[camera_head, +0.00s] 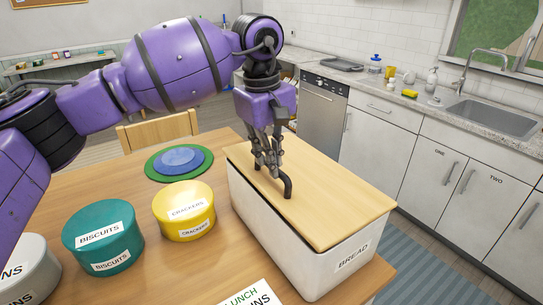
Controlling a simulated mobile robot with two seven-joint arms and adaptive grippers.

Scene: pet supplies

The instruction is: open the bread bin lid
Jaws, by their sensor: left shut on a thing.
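The bread bin (327,262) is a white box labelled BREAD near the right edge of the wooden table. Its light wooden lid (330,205) lies flat on top and looks closed. A dark curved handle (288,189) stands on the lid. My left gripper (273,170) points down over the lid and is shut on the handle, hiding its far part. My right gripper is not in view.
A yellow CRACKERS tin (184,212), a teal BISCUITS tin (103,238) and a partly seen white tin (25,270) stand left of the bin. Stacked round mats (165,173) lie behind. A chair (158,130) is beyond the table; the counter (400,105) is further back.

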